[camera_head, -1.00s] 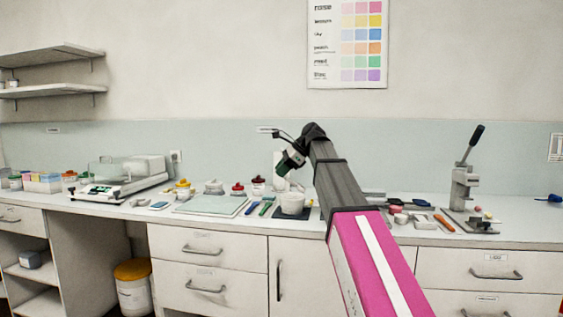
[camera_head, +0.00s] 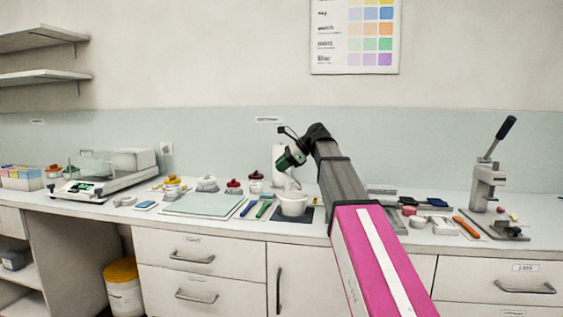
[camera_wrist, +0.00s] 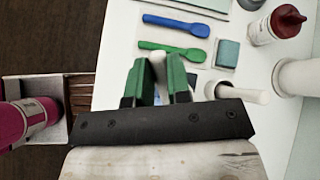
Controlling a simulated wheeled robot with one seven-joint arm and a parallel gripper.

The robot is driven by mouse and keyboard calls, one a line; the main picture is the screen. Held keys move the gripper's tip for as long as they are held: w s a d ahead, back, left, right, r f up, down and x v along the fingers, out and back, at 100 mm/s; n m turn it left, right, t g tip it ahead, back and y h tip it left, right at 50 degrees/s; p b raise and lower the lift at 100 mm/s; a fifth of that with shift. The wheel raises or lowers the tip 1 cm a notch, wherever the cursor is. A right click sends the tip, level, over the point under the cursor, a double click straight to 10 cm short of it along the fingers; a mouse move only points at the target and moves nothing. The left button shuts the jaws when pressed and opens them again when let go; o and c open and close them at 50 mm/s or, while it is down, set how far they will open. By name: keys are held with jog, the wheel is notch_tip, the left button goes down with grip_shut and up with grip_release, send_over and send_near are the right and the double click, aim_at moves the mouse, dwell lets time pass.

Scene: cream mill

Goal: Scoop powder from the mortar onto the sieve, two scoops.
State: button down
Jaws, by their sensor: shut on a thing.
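The white mortar (camera_head: 293,206) stands on a dark mat on the bench, just below my gripper. My gripper (camera_head: 287,160) is high over it, and its green fingers also show in the wrist view (camera_wrist: 159,82). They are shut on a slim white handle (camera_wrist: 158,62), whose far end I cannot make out. A pale rod (camera_wrist: 246,93), perhaps the pestle, shows right of the fingers in the wrist view. The inside of the mortar and its powder are hidden. I cannot pick out the sieve for certain.
A blue spoon (camera_wrist: 175,25) and a green spoon (camera_wrist: 172,52) lie left of the mortar. Red-lidded jars (camera_head: 234,186) stand behind them. A pale green board (camera_head: 200,204) and a balance (camera_head: 90,186) are further left. A lever press (camera_head: 487,185) stands at the right.

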jog(key=shift+f, duration=3.85)
jog(key=shift+f, duration=0.1)
jog(key=shift+r, duration=4.4)
jog(key=d+r+m, duration=0.2)
jog(key=d+r, duration=0.1)
jog(key=d, duration=0.6)
jog(key=d+r+m, duration=0.2)
jog(key=d+m, duration=0.1)
jog(key=d, duration=0.6)
notch_tip(320, 180, down, 7)
jog(key=shift+s+t, duration=0.15)
jog(key=shift+t, duration=0.25)
jog(key=shift+f, duration=0.7)
